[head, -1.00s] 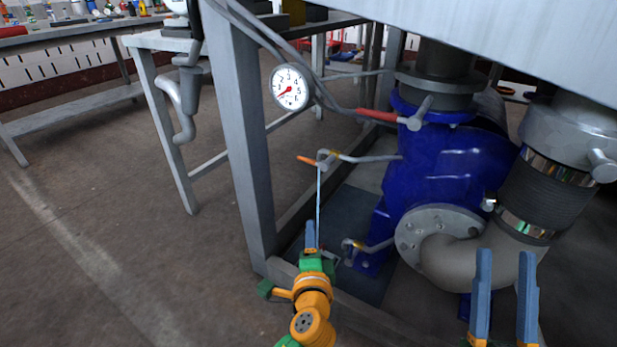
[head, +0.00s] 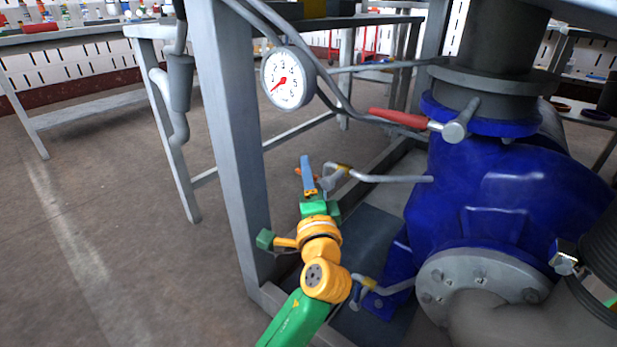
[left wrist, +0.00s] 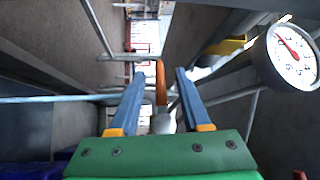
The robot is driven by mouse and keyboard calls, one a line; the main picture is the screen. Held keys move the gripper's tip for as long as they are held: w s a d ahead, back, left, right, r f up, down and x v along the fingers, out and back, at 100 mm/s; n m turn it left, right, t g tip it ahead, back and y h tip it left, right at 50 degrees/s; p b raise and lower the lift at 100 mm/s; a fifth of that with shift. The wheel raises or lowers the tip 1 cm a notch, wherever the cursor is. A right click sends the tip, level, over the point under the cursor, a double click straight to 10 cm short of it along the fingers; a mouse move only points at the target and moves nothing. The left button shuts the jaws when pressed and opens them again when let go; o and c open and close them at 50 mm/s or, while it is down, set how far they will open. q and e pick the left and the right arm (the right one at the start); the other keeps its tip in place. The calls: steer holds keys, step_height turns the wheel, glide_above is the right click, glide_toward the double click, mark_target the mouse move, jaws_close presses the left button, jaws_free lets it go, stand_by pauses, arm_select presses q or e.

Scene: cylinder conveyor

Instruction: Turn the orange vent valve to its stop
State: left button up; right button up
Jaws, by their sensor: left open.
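The orange vent valve shows its orange handle (left wrist: 161,84) in the left wrist view, between the two blue fingers of my left gripper (left wrist: 160,73). The fingers are apart, with gaps on both sides of the handle. In the head view, my left gripper (head: 306,160) is in front of the valve and hides most of its handle; only a bit of orange (head: 298,171) shows beside the finger. The valve's grey pipe (head: 385,178) runs right to the blue pump body. My right gripper is not in view.
A round pressure gauge (head: 289,78) hangs above the valve. A red-handled valve (head: 405,118) sits to the upper right on the blue pump (head: 500,195). A grey frame post (head: 232,150) stands close to the left of my arm. A lower yellow-tagged pipe (head: 390,287) is beside my forearm.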

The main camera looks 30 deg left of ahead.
arm_select(q)
steer(key=shift+w+a, duration=0.25)
jaws_close()
stand_by(1.3)
